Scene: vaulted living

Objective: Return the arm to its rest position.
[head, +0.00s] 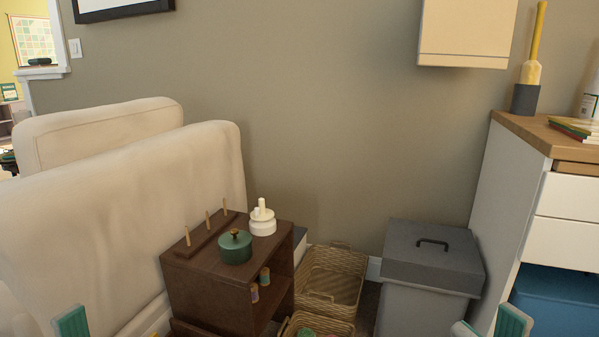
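My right gripper (489,326) is at the bottom edge, right of centre, in front of the grey lidded bin. Its two teal-padded fingertips stand apart with nothing seen between them. My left gripper (72,321) shows only as one teal-padded fingertip at the bottom left, in front of the cream sofa. The rest of it is cut off by the frame, so its opening cannot be told. Both arms are out of the picture.
A dark wooden shelf unit (205,277) bears a green lidded pot (235,248), a white container (263,220) and pegs. A cream sofa (120,220) is left. Wicker baskets (335,287), a grey bin (432,265) and a white cabinet (512,215) stand right.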

